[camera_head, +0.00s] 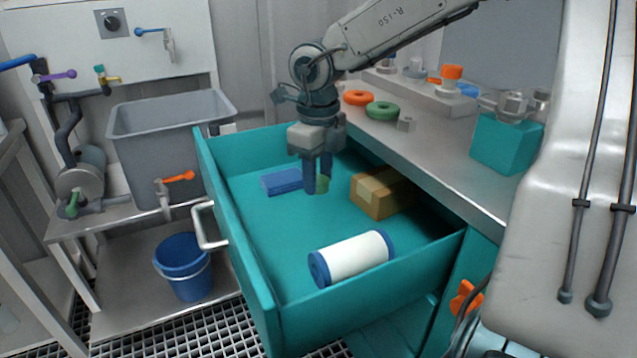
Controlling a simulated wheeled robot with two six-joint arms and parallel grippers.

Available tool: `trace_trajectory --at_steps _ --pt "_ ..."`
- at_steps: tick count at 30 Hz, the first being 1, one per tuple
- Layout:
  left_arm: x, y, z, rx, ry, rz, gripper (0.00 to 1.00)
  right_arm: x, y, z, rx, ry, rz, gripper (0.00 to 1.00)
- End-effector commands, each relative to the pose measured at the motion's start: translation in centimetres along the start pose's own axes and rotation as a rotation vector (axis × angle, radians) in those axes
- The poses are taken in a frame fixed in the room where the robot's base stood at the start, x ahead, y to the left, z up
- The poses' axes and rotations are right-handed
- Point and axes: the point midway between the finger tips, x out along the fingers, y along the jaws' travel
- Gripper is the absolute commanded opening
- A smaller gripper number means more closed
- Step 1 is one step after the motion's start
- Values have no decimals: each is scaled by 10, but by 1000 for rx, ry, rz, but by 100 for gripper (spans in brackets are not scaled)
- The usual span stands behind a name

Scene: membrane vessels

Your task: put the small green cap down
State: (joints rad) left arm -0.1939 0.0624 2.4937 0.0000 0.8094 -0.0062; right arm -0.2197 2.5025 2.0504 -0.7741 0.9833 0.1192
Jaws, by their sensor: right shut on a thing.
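My right gripper (317,182) points down into the open teal drawer (231,215). The cap appears to be above the drawer floor, though the exact gap is hard to tell. My left gripper is not in view.
The drawer also holds a blue block (281,181), a cardboard box (378,193) and a white roll with blue ends (351,258). Bare floor lies between them. The counter (430,150) behind carries orange and green rings (382,111).

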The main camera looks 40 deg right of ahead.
Motion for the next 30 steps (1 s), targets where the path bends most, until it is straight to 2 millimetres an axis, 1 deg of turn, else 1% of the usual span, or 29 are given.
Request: trace_trajectory --at_steps 1,2,9,18,21,24,25,27,28,30 --pt "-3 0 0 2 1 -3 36 8 0 0 0 1 1 6" --pt "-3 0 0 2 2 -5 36 9 0 0 0 0 1 6" --pt "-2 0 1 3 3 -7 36 8 0 0 0 -1 0 6" --pt "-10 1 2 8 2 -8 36 18 0 0 0 -1 0 6" --pt "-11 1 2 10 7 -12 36 21 0 0 0 -1 0 6" --pt "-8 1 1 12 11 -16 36 20 0 0 0 -1 0 6" --pt "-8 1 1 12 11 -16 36 20 0 0 0 -1 0 40" --pt "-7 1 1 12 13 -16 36 20 0 0 0 -1 0 54" --pt "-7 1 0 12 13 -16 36 20 0 0 0 -1 0 58" --pt "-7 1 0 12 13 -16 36 20 0 0 0 -1 0 58"
